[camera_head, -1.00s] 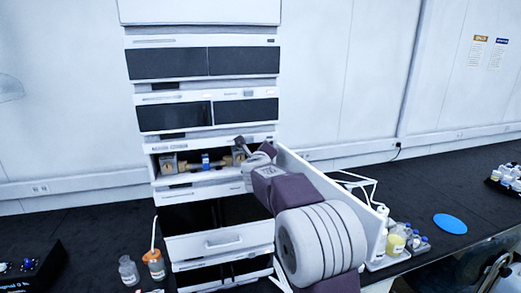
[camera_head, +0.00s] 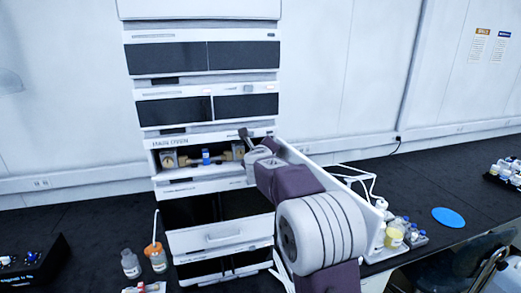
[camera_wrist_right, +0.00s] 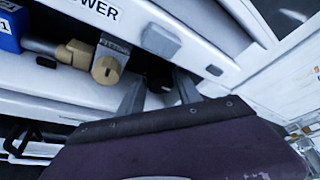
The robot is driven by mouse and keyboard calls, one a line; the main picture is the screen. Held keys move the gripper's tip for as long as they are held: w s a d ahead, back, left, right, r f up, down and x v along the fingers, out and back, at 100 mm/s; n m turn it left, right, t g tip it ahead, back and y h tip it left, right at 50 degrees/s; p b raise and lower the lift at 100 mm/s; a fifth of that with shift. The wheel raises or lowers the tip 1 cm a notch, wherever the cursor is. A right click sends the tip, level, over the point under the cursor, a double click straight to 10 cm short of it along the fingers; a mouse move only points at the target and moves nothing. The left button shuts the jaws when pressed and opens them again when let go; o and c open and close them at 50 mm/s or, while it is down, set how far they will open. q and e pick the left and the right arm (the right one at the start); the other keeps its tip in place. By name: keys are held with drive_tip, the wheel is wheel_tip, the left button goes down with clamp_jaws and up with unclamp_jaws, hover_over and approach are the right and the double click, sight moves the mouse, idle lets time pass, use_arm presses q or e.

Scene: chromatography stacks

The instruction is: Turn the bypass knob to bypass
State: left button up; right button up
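The open compartment (camera_head: 215,168) of the white instrument stack holds a brass-ended column with a blue label (camera_head: 206,157). My right gripper (camera_head: 244,134) is at the compartment's right end. In the right wrist view my right gripper (camera_wrist_right: 160,82) has its two grey fingers spread apart. A small dark round part (camera_wrist_right: 157,79), possibly the bypass knob, shows between them. I cannot tell whether the fingers touch it, and no knob marking is readable. My purple wrist hides the lower part of that view. My left gripper is not in view.
A brass fitting block (camera_wrist_right: 107,62) sits just left of the fingers, below a grey square button (camera_wrist_right: 161,40). An open white door panel (camera_head: 290,153) stands close to my right arm. Bottles (camera_head: 131,264) stand on the black bench at lower left.

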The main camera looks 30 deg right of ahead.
drive_tip(key=v, duration=0.9)
idle(0.3)
